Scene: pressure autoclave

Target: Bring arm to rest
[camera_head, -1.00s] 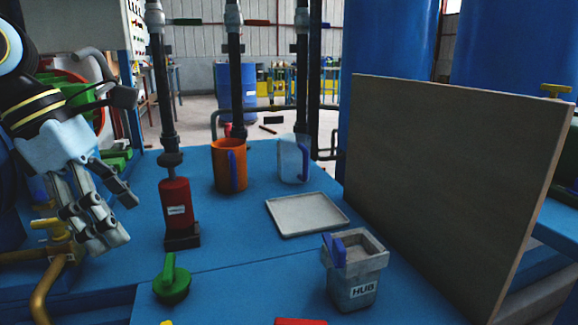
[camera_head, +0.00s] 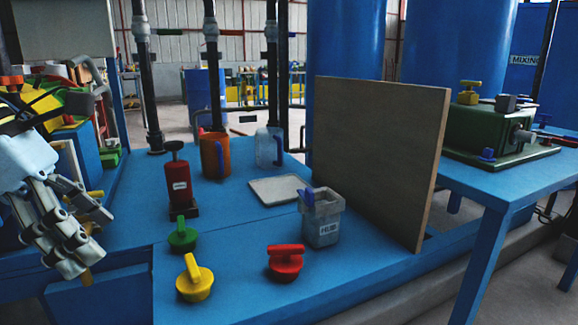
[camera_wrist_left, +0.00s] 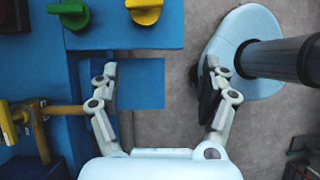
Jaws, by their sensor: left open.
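My left gripper (camera_head: 90,240) hangs at the left side of the head view, fingers pointing down, to the left of the blue bench (camera_head: 235,285). It is open with nothing between its fingers. In the left wrist view the open gripper (camera_wrist_left: 160,72) has its two fingers wide apart, with bare floor and part of a blue surface beyond them. The green knob (camera_wrist_left: 68,14) and the yellow knob (camera_wrist_left: 145,10) show at the top of that view, clear of the fingers. My right gripper is not in view.
The bench holds a red knob (camera_head: 286,262), a grey HUB container (camera_head: 321,222), a tray (camera_head: 277,190), an orange mug (camera_head: 214,158), a clear mug (camera_head: 268,148) and a red cylinder (camera_head: 179,182). An upright board (camera_head: 376,160) stands right. Yellow pipework (camera_wrist_left: 65,108) lies left of the gripper.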

